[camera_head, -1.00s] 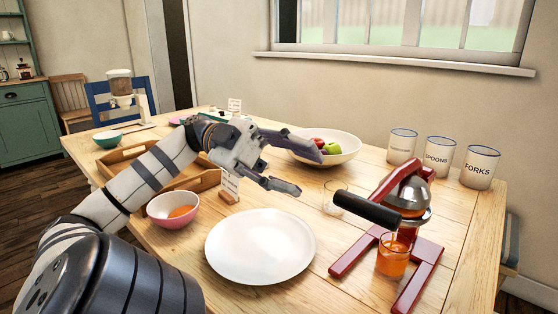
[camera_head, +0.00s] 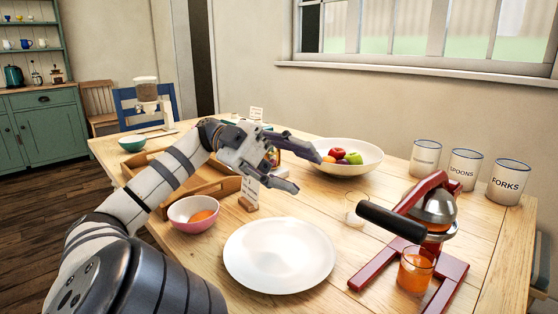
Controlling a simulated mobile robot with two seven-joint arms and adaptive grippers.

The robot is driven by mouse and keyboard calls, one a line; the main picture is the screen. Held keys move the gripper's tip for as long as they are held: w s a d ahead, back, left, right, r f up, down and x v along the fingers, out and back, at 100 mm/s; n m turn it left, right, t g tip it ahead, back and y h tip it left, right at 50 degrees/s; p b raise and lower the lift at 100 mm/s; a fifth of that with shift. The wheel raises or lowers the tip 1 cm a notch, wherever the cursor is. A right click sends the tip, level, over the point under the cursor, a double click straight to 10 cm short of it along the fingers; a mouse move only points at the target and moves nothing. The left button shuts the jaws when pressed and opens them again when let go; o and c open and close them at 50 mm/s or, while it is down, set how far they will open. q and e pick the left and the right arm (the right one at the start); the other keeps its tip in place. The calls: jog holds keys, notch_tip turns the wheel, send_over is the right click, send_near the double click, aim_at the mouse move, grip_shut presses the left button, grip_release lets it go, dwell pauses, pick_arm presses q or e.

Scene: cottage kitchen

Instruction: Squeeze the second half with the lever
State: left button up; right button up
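The red juicer (camera_head: 462,268) stands at the right of the table with its black-handled lever (camera_head: 390,222) pointing toward the left front. Its metal press (camera_head: 436,207) looks closed; I cannot see a fruit half inside. A glass of orange juice (camera_head: 415,270) stands under it. My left gripper (camera_head: 306,172) is open and empty above the table, left of the juicer and apart from the lever. A pink bowl (camera_head: 192,219) at the left holds something orange. My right gripper is not in view.
A white plate (camera_head: 280,256) lies in front. An empty glass (camera_head: 356,210) stands behind the lever.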

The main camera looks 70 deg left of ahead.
pick_arm(q)
jog(key=v, duration=1)
jog(key=shift+a, duration=0.1)
jog(key=shift+c, duration=0.6)
